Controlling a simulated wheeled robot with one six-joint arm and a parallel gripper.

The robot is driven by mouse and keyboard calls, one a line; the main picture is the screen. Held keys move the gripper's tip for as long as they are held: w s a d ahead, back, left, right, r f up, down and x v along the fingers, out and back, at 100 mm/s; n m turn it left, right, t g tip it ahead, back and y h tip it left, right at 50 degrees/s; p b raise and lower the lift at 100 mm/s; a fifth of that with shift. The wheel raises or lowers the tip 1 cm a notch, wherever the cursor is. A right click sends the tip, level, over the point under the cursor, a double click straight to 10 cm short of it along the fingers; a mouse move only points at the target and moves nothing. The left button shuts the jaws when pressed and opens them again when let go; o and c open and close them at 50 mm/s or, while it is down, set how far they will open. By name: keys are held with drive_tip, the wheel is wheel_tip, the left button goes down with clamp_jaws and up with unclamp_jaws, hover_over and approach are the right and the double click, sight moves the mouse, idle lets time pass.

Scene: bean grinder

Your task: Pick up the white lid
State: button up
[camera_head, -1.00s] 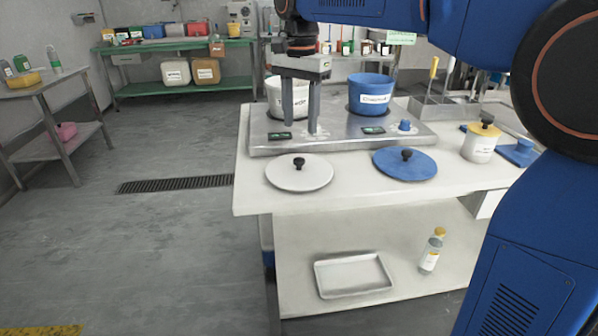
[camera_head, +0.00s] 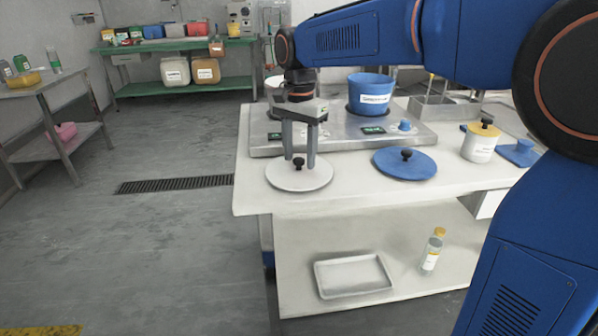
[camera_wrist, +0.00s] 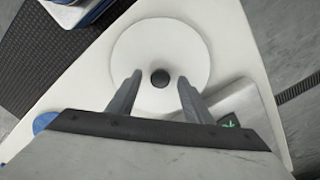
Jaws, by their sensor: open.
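The white lid (camera_head: 312,181) is a flat round disc with a black knob (camera_head: 298,163). It lies on the white table at the front left, and it also shows in the wrist view (camera_wrist: 133,52). My gripper (camera_head: 299,162) is open just above the lid, with its two fingers pointing down on either side of the knob. In the wrist view the black knob (camera_wrist: 160,78) sits between and slightly beyond the fingertips of my gripper (camera_wrist: 158,80). I cannot tell whether the fingertips are level with the knob.
A blue lid (camera_head: 420,168) lies to the right on the table (camera_head: 345,197). Behind is a metal grinder base (camera_head: 345,141) with a blue bucket (camera_head: 371,88) and a white one (camera_head: 272,87) partly hidden by my arm. A white jar (camera_head: 479,148) stands at the right.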

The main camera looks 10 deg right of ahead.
clamp_jaws()
